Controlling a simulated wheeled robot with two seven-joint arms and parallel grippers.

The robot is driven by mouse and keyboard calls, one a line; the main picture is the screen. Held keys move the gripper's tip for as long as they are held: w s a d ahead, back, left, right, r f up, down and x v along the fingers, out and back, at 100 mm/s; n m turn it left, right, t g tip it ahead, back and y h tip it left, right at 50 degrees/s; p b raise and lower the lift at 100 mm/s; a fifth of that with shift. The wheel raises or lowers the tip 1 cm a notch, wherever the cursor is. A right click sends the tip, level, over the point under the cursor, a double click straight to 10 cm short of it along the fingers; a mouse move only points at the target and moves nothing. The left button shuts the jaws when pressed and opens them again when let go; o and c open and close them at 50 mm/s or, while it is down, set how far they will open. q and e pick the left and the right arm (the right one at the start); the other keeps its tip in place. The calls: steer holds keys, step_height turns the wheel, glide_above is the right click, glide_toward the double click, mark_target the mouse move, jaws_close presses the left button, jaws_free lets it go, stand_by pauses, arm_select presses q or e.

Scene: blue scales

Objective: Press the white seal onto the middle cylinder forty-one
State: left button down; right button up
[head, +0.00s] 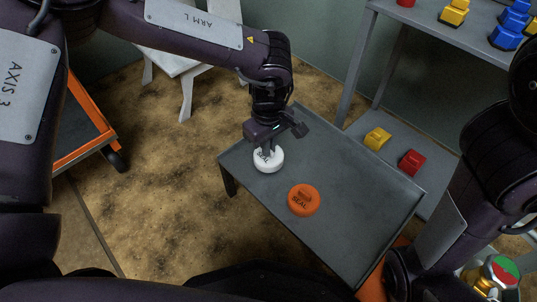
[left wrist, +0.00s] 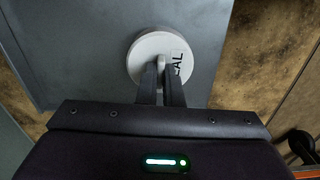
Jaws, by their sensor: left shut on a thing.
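The white seal (head: 268,160) is a round disc with black lettering, at the left end of the low grey table in the head view. My left gripper (head: 267,150) comes down on it from above and is shut on the raised grip in its middle. In the left wrist view the two fingers (left wrist: 161,75) pinch that grip, and the white seal (left wrist: 145,50) shows around them. I cannot tell whether the seal touches the table. My right gripper is not clearly in view; only the right arm shows at the right edge. I cannot make out the middle cylinder forty-one.
An orange seal (head: 303,200) lies on the grey table (head: 350,215). A yellow block (head: 377,138) and a red block (head: 412,162) sit on a low shelf behind it. Blue and yellow weights stand on the upper shelf. A cylinder with a red and green top (head: 503,270) is at lower right.

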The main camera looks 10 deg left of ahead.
arm_select(q)
steer(key=shift+r+p, duration=1.05)
steer(key=shift+p, duration=0.05)
